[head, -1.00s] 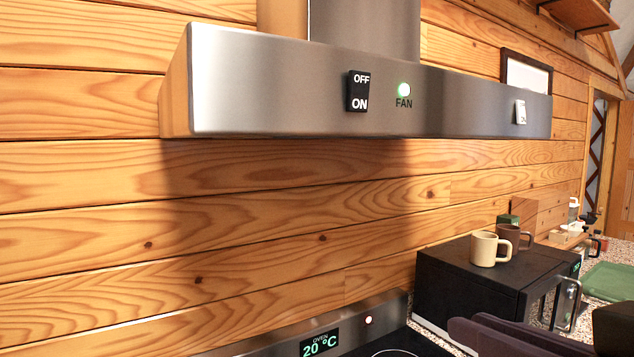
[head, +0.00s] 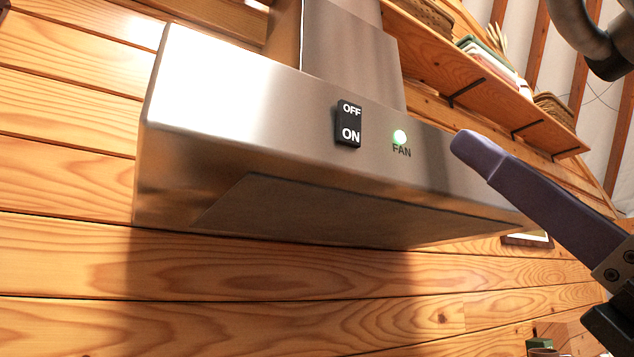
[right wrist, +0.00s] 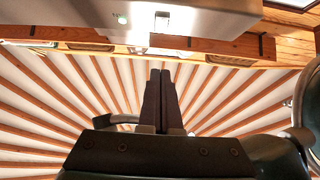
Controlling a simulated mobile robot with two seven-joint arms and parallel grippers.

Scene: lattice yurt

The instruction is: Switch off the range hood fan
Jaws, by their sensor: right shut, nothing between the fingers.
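The stainless range hood (head: 240,110) spans the head view, mounted on the wood wall. Its black rocker switch (head: 348,124) is marked OFF at the top and ON at the bottom. Right of it, the fan light (head: 400,137) glows green above the word FAN. My right gripper (head: 470,145) comes in from the right, its purple-grey fingers shut and empty, to the right of the fan light and the switch. Its shut fingers show in the right wrist view (right wrist: 160,80), below the hood's edge (right wrist: 210,20) in that picture. The left gripper is out of view.
A wooden shelf (head: 480,75) with books and baskets hangs at the upper right. A framed picture (head: 528,240) is partly hidden behind my right gripper. The wall (head: 250,265) below the hood is bare.

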